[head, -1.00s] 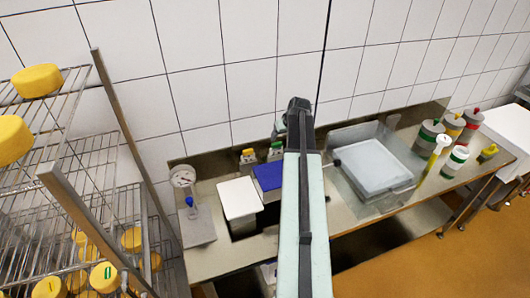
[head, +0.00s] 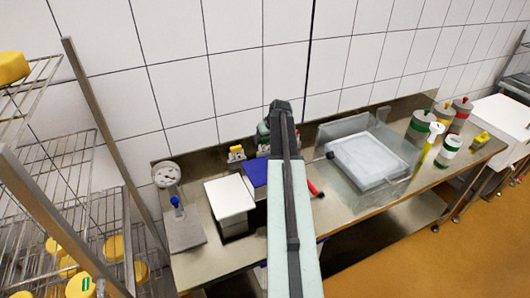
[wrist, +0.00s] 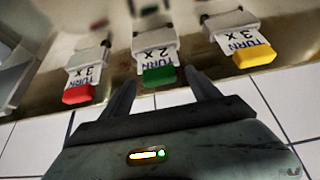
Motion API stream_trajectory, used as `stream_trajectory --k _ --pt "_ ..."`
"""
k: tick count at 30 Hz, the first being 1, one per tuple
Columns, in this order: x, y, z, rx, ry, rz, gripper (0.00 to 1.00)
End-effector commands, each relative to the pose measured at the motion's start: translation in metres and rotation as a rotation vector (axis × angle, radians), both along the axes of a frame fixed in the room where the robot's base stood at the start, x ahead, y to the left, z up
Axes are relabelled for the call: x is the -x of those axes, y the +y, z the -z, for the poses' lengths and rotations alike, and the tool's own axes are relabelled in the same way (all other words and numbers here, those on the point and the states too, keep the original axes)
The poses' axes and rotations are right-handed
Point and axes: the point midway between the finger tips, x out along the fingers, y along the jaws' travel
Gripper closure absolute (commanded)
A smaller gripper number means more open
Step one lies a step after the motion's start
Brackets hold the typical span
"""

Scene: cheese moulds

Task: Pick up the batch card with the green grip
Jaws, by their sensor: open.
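The batch card with the green grip (wrist: 159,76) is in the middle of three cards in the wrist view. Its white label reads "TURN 2x", upside down, and its far end sits in a pale holder. My gripper (wrist: 160,84) is open, with one finger left and one right of the green grip. I cannot tell how far above or below it the fingers are. In the head view, my arm mostly hides the green card and the fingers do not show clearly.
A red-grip card (wrist: 78,93) is left and a yellow-grip card (wrist: 256,56) right, both marked "TURN 3x". In the head view, a blue-topped block (head: 254,172), a white-topped block (head: 229,197) and a clear tray (head: 367,162) stand on the steel bench (head: 345,208). A wire rack (head: 50,190) is at left.

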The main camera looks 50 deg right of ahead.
Motion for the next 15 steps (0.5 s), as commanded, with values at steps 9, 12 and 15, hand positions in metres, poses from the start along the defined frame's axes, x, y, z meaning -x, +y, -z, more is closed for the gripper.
stream_trajectory --k 9,12,15 --pt "-0.0089 -0.0031 0.0166 0.000 0.000 0.000 0.29" --pt "-0.0089 -0.0031 0.0165 0.000 0.000 0.000 0.54" --pt "-0.0089 -0.0030 0.0165 0.000 0.000 0.000 0.77"
